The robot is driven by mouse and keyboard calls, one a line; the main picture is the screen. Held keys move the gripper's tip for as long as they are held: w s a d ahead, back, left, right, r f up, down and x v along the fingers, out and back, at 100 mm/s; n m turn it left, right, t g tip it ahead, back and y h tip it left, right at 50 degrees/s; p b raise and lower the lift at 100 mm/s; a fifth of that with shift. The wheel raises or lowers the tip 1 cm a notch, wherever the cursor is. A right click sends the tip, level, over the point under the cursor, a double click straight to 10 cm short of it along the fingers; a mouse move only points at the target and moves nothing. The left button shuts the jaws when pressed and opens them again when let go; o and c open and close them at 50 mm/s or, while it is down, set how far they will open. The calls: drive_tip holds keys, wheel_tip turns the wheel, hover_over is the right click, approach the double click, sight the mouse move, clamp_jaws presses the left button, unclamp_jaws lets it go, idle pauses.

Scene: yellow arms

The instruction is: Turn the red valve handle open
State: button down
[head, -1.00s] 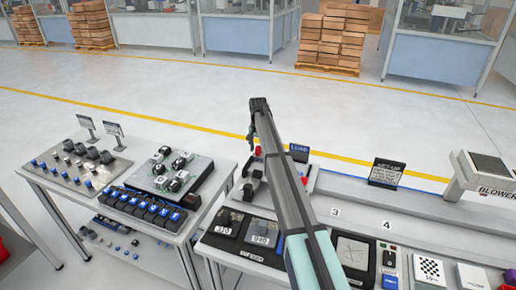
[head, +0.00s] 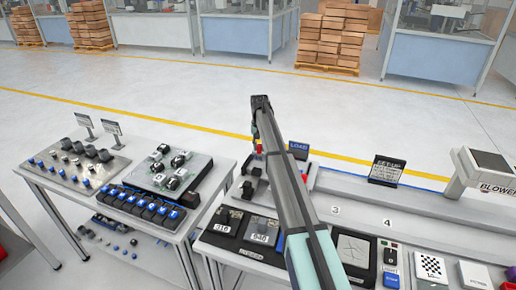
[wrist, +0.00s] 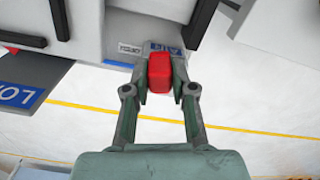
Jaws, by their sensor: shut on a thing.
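The red valve handle (wrist: 159,73) shows in the wrist view as a red block between the fingertips of my gripper (wrist: 160,87). The two fingers touch its sides, and the gripper is shut on it. A small label with blue print sits just behind the handle. In the head view a bit of the red handle (head: 259,149) shows at the left of my arm. My arm hides most of the gripper and the fixture there.
A dark LOAD sign (head: 298,150) stands right beside my arm, and it also shows in the wrist view (wrist: 22,92). A table with blue-capped parts (head: 150,205) is at left. Scales and a SETUP sign (head: 387,171) are on the bench.

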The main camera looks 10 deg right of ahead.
drive_tip(key=n, duration=0.2)
drive_tip(key=d+n+b, duration=0.1)
drive_tip(key=shift+d+f+n, duration=0.1)
drive_tip(key=shift+n, duration=0.3)
drive_tip(key=n, duration=0.1)
drive_tip(key=d+n+b, duration=0.1)
drive_tip(key=n, duration=0.1)
drive_tip(key=shift+w+n, duration=0.1)
drive_tip(key=shift+n, duration=0.2)
drive_tip(key=n, duration=0.1)
drive_tip(key=n+b, duration=0.1)
drive_tip(key=n, duration=0.1)
drive_tip(key=shift+w+d+n, duration=0.3)
drive_tip(key=shift+d, duration=0.1)
drive_tip(key=shift+w+d+n+b, duration=0.2)
drive_tip(key=shift+n+b, duration=0.05)
drive_tip(key=shift+n, duration=0.65)
drive_tip(key=shift+w+d+n+b, duration=0.15)
drive_tip(key=shift+w+n+b, duration=0.1)
drive_tip(key=shift+n, duration=0.65)
drive_tip(key=c, duration=1)
unclamp_jaws()
drive_tip(key=shift+o, duration=0.2)
